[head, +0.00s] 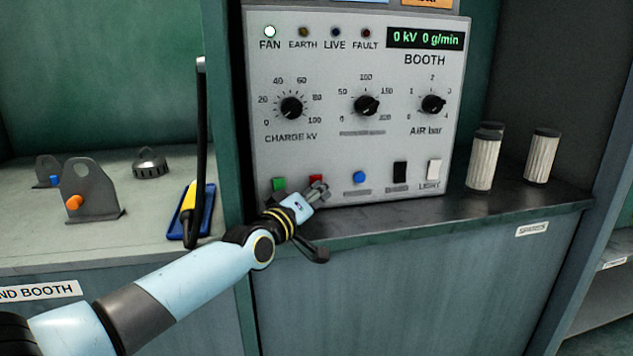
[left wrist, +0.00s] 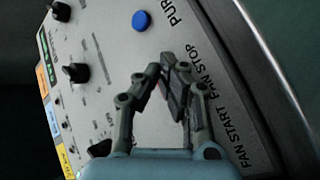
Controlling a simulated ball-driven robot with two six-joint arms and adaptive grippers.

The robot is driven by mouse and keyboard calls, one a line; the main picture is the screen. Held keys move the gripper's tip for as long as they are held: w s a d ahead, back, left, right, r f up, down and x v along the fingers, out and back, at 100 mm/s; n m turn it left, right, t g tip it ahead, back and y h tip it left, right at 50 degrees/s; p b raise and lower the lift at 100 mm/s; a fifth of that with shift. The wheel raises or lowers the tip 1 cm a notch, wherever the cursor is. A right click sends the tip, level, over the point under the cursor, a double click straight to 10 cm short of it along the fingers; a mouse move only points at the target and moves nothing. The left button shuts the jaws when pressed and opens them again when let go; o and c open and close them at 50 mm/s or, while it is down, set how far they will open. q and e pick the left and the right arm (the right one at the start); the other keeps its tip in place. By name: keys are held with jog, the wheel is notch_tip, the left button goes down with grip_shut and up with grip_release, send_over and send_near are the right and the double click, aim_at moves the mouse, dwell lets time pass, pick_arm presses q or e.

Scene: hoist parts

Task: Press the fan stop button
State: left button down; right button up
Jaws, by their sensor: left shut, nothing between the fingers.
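A grey booth control panel (head: 330,140) stands on a dark shelf. Its red button (head: 316,179) is partly covered by my left gripper (head: 318,189), whose fingertips are right in front of it. I cannot tell whether they touch it. A green button (head: 279,184) is just to the left. The FAN lamp (head: 269,32) is lit white. In the left wrist view my left gripper (left wrist: 166,68) is shut and empty. My right gripper is not in view.
A blue button (head: 359,177), a black switch (head: 400,173) and a white light switch (head: 433,171) are to the right. A yellow-and-blue holder (head: 190,212) is at left.

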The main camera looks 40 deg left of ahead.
pick_arm(q)
jog(key=shift+s+d+p, duration=0.3)
jog(key=shift+s+d, duration=0.1)
jog(key=shift+d, duration=0.05)
jog(key=shift+s+d+r+p, duration=0.1)
jog(key=shift+s+d+p, duration=0.9)
jog(key=shift+s+d, duration=0.6)
jog(key=shift+d, duration=0.3)
jog(key=shift+d, duration=0.1)
